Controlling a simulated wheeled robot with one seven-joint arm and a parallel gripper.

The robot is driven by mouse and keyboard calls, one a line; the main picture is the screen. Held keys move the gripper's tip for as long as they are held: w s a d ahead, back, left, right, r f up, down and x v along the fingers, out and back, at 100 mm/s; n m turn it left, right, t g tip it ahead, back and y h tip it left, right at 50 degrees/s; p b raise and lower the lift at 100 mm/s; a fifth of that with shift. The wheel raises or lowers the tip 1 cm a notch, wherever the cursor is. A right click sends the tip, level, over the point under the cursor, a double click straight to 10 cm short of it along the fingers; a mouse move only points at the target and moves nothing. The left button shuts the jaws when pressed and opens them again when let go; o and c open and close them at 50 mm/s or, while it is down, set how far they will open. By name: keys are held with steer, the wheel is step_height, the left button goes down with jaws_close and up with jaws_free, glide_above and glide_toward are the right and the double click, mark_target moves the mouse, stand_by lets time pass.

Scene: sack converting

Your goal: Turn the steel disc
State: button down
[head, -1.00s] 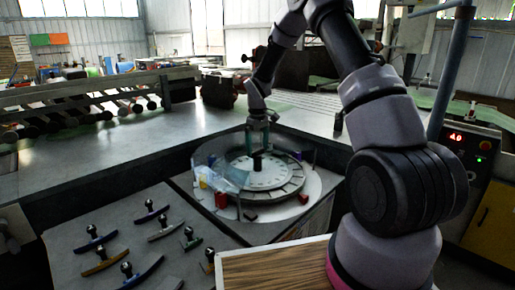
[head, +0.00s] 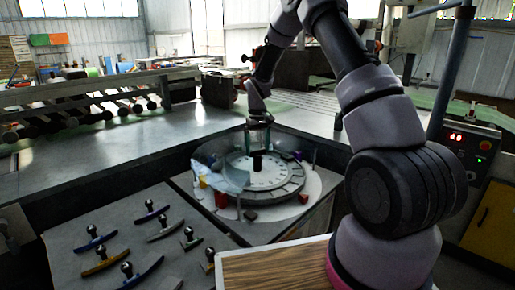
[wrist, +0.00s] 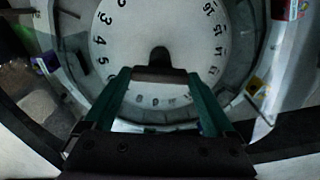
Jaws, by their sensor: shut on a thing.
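The steel disc (head: 270,178) lies flat on a round table, pale and ringed with segments. Black numbers show on its face (wrist: 125,40) in the wrist view. A black post (head: 257,161) stands at its centre, and also shows in the wrist view (wrist: 160,56). My gripper (head: 259,146) points down over the disc's far side. In the wrist view, its green fingers (wrist: 158,78) are shut on a dark bar (wrist: 160,74) between the tips. I cannot tell how that bar joins the disc.
Crumpled clear plastic (head: 220,179) lies at the disc's left. A red block (head: 221,201) and a dark block (head: 250,215) sit near its front edge. Several handled tools lie on the grey panel (head: 180,255) at front left. The bench (head: 120,150) behind is mostly clear.

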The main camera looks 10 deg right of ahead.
jaws_free()
step_height(320, 180, up, 11)
stand_by(0.6)
steer(key=shift+f, duration=0.1)
